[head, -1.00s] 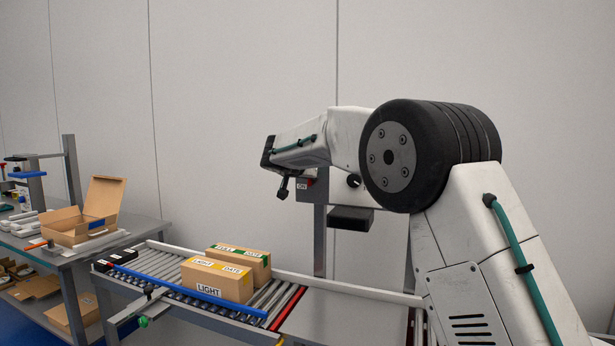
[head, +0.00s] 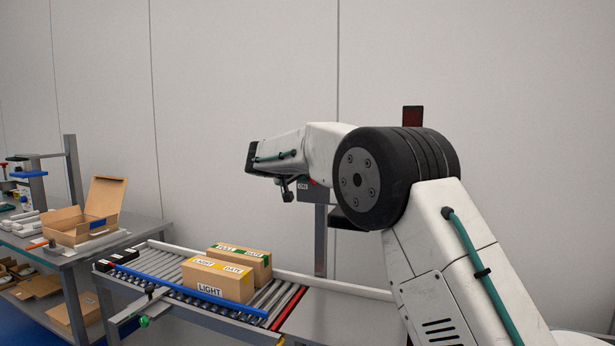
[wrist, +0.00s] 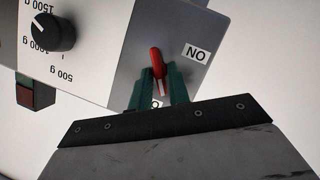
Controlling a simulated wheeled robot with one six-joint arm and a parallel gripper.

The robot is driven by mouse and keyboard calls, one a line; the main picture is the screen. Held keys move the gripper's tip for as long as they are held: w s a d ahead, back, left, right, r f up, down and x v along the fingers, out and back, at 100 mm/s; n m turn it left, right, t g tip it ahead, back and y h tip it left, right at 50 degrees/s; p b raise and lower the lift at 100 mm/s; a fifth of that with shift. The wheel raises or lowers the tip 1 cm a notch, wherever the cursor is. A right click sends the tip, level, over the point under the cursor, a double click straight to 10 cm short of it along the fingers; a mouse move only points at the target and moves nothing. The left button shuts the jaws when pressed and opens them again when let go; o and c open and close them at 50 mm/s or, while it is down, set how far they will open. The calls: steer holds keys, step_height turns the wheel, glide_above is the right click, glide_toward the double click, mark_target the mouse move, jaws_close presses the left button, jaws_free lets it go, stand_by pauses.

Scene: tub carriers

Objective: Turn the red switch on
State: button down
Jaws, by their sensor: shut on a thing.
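The red switch (wrist: 157,62) is a lever on a grey panel face (wrist: 190,25). An ON label (wrist: 196,53) is to its right in the wrist view. Another label (wrist: 157,103) below it is mostly hidden. The lever lies roughly upright in the picture, its white-marked end towards my gripper. My gripper (wrist: 159,90) is shut on the red switch, with a green finger on each side of it. In the head view my gripper (head: 288,190) is at the panel on the post, and the switch is largely hidden there.
A black dial (wrist: 46,33) with gram markings is on the adjoining face. A dark red lamp (wrist: 35,95) is beside the box. Two cartons (head: 218,280) stand on the roller conveyor (head: 165,272) below. A bench with an open box (head: 95,215) is at the left.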

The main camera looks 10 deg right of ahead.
steer(key=n+h, duration=0.1)
steer(key=n, duration=0.2)
steer(key=n+h, duration=0.2)
steer(key=n, duration=0.1)
steer(key=f+n+h, duration=0.1)
steer(key=n, duration=0.2)
steer(key=shift+w+a, duration=0.2)
steer(key=shift+a, duration=0.15)
stand_by(0.4)
steer(key=c, duration=1.3)
jaws_free()
steer(key=shift+a, duration=0.1)
steer(key=shift+c, duration=0.2)
